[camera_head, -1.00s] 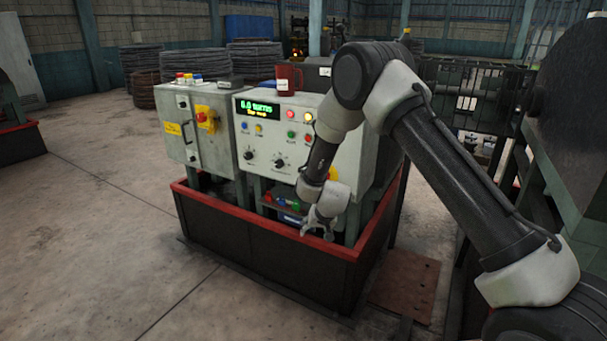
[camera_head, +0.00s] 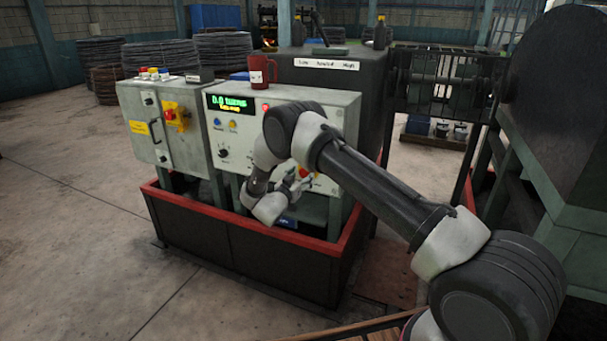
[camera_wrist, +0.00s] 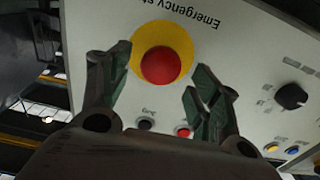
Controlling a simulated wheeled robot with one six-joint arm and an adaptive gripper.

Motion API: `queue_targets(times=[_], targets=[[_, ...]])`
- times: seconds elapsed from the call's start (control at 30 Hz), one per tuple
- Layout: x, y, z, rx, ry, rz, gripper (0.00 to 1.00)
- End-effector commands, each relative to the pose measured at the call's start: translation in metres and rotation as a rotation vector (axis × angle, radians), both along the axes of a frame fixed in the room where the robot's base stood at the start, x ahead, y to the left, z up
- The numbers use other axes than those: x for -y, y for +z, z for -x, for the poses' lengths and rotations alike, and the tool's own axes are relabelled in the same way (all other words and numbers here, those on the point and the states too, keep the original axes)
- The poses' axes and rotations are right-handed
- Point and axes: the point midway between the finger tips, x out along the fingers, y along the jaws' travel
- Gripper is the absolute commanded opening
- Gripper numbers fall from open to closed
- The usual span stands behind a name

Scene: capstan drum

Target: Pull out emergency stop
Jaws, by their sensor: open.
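The emergency stop, a red mushroom button (camera_wrist: 161,66) on a yellow disc (camera_wrist: 162,28), sits on the pale control panel (camera_wrist: 240,60) in the wrist view, with "Emergency st" lettering beside it. My gripper (camera_wrist: 163,82) is open, with one dark finger on either side of the button and nothing held. Whether the fingers touch the button cannot be told. In the head view my gripper (camera_head: 293,185) is at the front right of the panel, where my arm hides much of the panel's right part. The panel's green display (camera_head: 231,104) reads 0.0 turns.
A black knob (camera_wrist: 291,96) and small coloured buttons lie close by on the panel. A grey cabinet with a red-yellow switch (camera_head: 177,116) stands to the left. A red mug (camera_head: 259,76) stands on top. A red-rimmed base (camera_head: 250,235) surrounds the stand.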

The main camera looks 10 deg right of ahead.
Motion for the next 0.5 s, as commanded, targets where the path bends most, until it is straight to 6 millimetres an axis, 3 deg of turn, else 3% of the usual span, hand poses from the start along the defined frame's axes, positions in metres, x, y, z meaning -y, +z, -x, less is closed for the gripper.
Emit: queue_targets(times=[0.2, 0.5], targets=[[0.015, 0.0, -0.021, 0.0, 0.001, -0.001, 0.63], [0.017, 0.0, -0.024, -0.001, 0.002, -0.001, 0.63]])
